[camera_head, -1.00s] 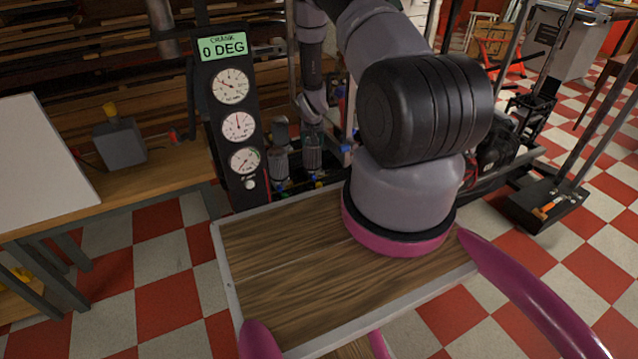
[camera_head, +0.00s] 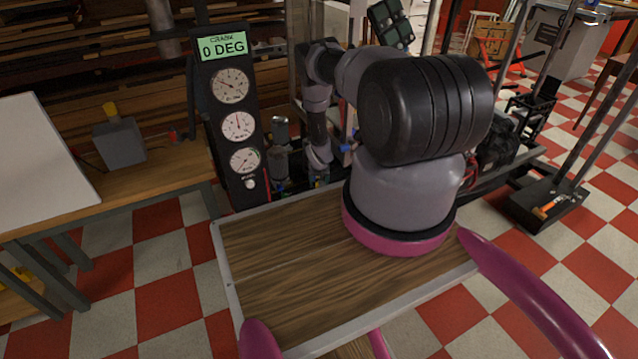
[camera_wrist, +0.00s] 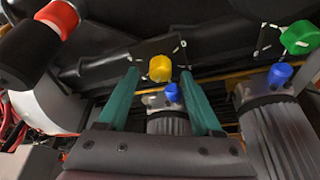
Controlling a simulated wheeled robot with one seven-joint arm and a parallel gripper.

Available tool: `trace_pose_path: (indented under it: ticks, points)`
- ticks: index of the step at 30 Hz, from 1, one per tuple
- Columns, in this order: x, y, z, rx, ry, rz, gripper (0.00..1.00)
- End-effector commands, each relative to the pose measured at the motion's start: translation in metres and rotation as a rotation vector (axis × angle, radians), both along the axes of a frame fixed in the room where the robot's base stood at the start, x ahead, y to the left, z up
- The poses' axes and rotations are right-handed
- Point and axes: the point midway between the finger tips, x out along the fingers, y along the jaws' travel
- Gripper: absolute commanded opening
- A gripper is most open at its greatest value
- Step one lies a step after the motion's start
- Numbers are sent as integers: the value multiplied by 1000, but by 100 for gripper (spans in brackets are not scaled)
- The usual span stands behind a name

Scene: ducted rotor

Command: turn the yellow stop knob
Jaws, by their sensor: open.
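The yellow stop knob (camera_wrist: 160,68) shows in the wrist view on a black plate with white marks around it. My gripper (camera_wrist: 160,76) has two teal fingers, spread apart, one on each side of the knob in the picture. The knob appears between the fingertips or just beyond them. I cannot tell whether either finger touches it. In the head view my arm reaches down beside the gauge panel, and I cannot make out the fingers or the yellow knob clearly there.
A green knob (camera_wrist: 300,37) is at right on a similar plate. Blue caps (camera_wrist: 280,75) top ribbed grey cylinders (camera_wrist: 275,125) close by. A red-and-black handle (camera_wrist: 30,45) is at upper left. The gauge panel (camera_head: 237,125) reads "CRANK 0 DEG".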

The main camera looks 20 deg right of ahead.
Motion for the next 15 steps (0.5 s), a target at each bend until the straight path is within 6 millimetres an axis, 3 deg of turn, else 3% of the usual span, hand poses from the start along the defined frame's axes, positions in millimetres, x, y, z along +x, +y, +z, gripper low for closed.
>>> trace_pose_path:
  ticks: [12, 13, 15]
  points:
    - [4, -2, -10, 0, 0, 0, 67]
    - [4, -2, -10, 0, 0, 0, 63]
    - [4, -2, -10, 0, 0, 0, 36]
